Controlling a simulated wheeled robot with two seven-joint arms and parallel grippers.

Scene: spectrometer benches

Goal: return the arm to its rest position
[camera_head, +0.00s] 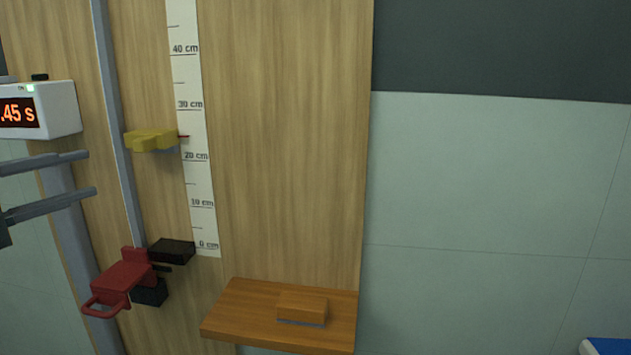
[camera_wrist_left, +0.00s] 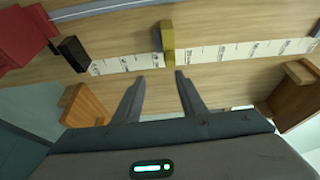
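My left gripper (camera_head: 91,172) reaches in from the left edge of the head view, with its two grey fingers apart and nothing between them. In the left wrist view the fingers of the left gripper (camera_wrist_left: 159,80) are also spread and empty, pointing toward the wooden board. The yellow slider (camera_head: 152,139) sits on the upright metal rail to the right of the fingertips, its red pointer between the 20 and 30 cm marks. The slider also shows ahead of the fingers in the left wrist view (camera_wrist_left: 168,42), apart from them. My right gripper is not in view.
A red clamp (camera_head: 122,280) with a handle and black blocks (camera_head: 172,250) sit low on the rail. A white timer (camera_head: 60,107) is at the upper left. A wooden shelf (camera_head: 235,312) carries a small wooden block (camera_head: 302,307). The wall at right is clear.

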